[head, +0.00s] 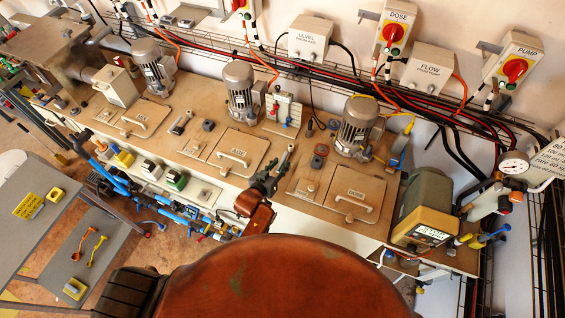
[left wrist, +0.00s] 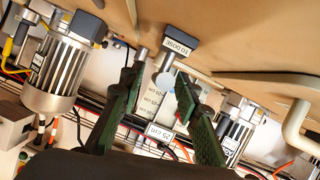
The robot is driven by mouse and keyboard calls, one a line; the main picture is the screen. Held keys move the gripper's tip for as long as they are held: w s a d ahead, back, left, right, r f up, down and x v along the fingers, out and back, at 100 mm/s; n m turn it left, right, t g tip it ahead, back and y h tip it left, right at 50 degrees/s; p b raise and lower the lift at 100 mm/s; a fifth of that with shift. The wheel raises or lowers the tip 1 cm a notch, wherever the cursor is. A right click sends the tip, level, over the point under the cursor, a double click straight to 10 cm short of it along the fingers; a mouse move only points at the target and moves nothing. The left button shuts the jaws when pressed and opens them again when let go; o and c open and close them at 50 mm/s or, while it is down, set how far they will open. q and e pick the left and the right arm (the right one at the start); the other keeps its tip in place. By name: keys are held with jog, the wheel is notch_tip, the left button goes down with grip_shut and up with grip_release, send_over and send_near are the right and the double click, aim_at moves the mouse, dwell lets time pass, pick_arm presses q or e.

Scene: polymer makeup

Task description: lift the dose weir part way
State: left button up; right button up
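The dose weir shows in the left wrist view as a pale round knob (left wrist: 165,80) on a metal stem, below a black block labelled "TO DOSE" (left wrist: 181,41). A pale scale strip with cm marks (left wrist: 155,103) shows behind it. My left gripper (left wrist: 158,82) is open, its two green fingers on either side of the knob with gaps visible; I cannot tell whether either touches it. In the head view my left gripper (head: 279,170) is between the AGE lid (head: 238,152) and the DOSE lid (head: 352,190), hiding most of the weir. My right gripper is not in view.
Mixer motors (head: 359,125) stand along the back of the tank deck. A yellow-and-grey pump (head: 424,207) is at the right. Lid handles rise from the deck. Blue pipework (head: 180,212) runs along the front. A grey table (head: 75,240) stands at the left.

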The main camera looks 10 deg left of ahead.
pick_arm(q)
jog(key=shift+x, duration=0.95)
grip_shut()
